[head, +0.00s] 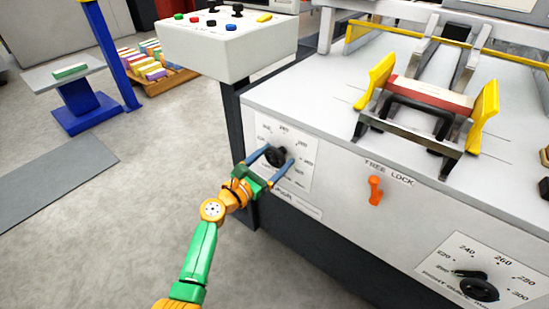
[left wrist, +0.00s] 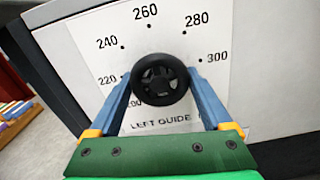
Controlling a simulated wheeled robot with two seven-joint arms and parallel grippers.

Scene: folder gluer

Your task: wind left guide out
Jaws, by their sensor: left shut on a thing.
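The left guide knob (head: 274,157) is a black round handwheel on the machine's front, on a white dial plate (head: 300,140). In the left wrist view the knob (left wrist: 159,85) sits in front of the plate (left wrist: 95,45), which is marked 200 to 300 and LEFT GUIDE. My left gripper (head: 274,160) has its blue fingers on both sides of the knob and is shut on it; the fingers (left wrist: 160,90) also show there. The knob's pointer is not clear to see. The yellow left guide (head: 376,78) stands on the machine top. My right gripper is not in view.
An orange lever (head: 375,190) marked FREE LOCK is to the right on the front panel. Another black knob (head: 478,288) with its own dial is at the lower right. A control box (head: 228,45) overhangs at the upper left.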

